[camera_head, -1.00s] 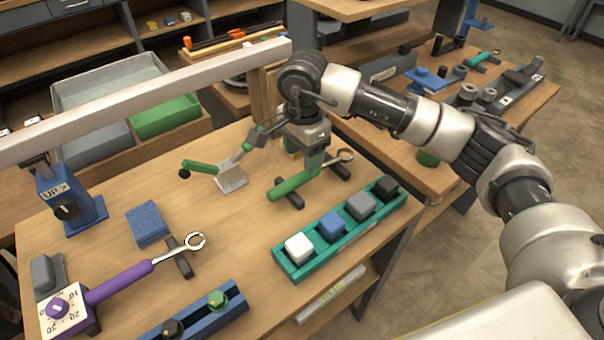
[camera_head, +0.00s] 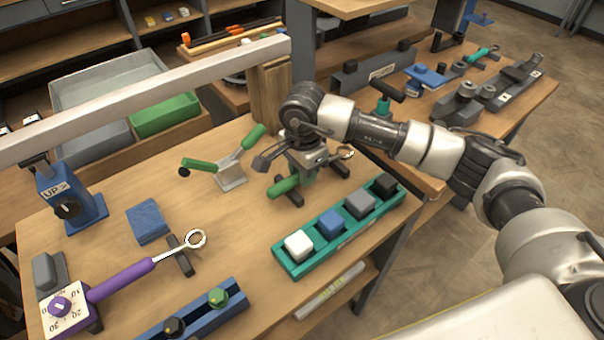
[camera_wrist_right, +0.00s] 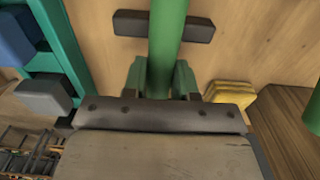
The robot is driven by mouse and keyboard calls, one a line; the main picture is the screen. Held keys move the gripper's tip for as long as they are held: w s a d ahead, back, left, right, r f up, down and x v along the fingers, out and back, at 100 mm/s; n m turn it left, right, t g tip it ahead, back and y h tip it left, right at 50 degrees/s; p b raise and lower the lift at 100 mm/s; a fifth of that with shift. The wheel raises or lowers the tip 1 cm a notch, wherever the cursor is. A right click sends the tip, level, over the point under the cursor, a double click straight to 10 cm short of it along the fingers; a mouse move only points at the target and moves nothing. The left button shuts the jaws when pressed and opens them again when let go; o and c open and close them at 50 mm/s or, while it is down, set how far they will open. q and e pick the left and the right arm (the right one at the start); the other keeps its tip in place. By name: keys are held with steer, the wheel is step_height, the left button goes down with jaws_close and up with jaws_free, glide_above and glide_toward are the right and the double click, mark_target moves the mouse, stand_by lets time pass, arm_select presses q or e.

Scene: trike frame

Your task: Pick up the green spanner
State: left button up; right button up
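The green spanner lies on two dark rests on the near workbench. In the head view its green handle (camera_head: 284,187) shows left of my right gripper (camera_head: 306,176), and its metal ring end (camera_head: 346,152) shows right of it. My right gripper points down over the handle. In the wrist view the handle (camera_wrist_right: 168,35) runs between its two green fingers (camera_wrist_right: 160,80), with little or no gap on either side. I cannot tell whether they press on it. The middle of the spanner is hidden by my gripper. My left gripper is not in view.
A teal rack (camera_head: 287,264) with several coloured blocks stands in front of the spanner. A grey block with green levers (camera_head: 232,177) stands behind left. A purple-handled spanner (camera_head: 122,279) lies at the left. A yellow piece (camera_wrist_right: 232,95) is near the fingers.

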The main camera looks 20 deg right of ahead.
jaws_close()
steer(key=shift+r, duration=0.2)
